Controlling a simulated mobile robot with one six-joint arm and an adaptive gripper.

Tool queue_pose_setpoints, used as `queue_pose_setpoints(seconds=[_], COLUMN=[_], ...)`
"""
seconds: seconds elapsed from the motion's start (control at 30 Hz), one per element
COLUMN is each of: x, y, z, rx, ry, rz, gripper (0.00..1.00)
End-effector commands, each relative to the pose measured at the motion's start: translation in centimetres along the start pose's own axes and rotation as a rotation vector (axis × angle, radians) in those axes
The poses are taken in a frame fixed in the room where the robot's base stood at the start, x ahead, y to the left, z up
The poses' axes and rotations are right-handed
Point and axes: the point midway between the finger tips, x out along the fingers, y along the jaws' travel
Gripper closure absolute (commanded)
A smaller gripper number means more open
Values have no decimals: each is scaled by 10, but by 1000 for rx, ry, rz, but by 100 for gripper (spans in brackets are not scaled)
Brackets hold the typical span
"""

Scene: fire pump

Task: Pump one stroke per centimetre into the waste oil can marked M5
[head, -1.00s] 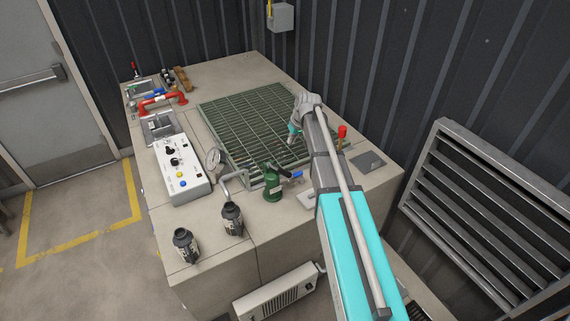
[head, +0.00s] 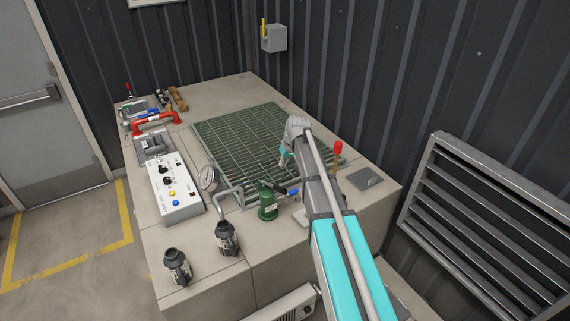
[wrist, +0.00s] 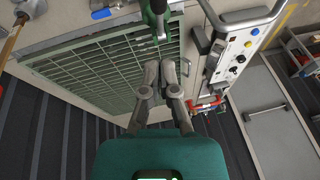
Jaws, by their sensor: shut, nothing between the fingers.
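A green hand pump (head: 267,200) stands at the front edge of the bench, by the green grating; part of it shows at the top of the wrist view (wrist: 155,14). Two dark cans with pale labels stand on the bench's front left: one near the corner (head: 177,266), one closer to the pump (head: 228,238), below a bent grey pipe (head: 226,194). Their labels are too small to read, so I cannot tell which is M5. My gripper (wrist: 161,66) is shut and empty above the grating, apart from the pump. In the head view my arm partly hides it.
A white control box (head: 174,190) and a round gauge (head: 208,179) stand left of the grating (head: 240,140). A blue-handled valve (head: 292,192) is beside the pump. A red-topped lever (head: 338,150) stands right of my arm. A louvred panel (head: 470,200) is at right.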

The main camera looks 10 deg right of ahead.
Motion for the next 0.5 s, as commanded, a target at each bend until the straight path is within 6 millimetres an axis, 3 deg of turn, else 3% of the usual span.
queue_pose_setpoints(seconds=[0.5], x=[46], y=[1], z=[1], rx=[-1], ry=[0], rz=[0], gripper=[100])
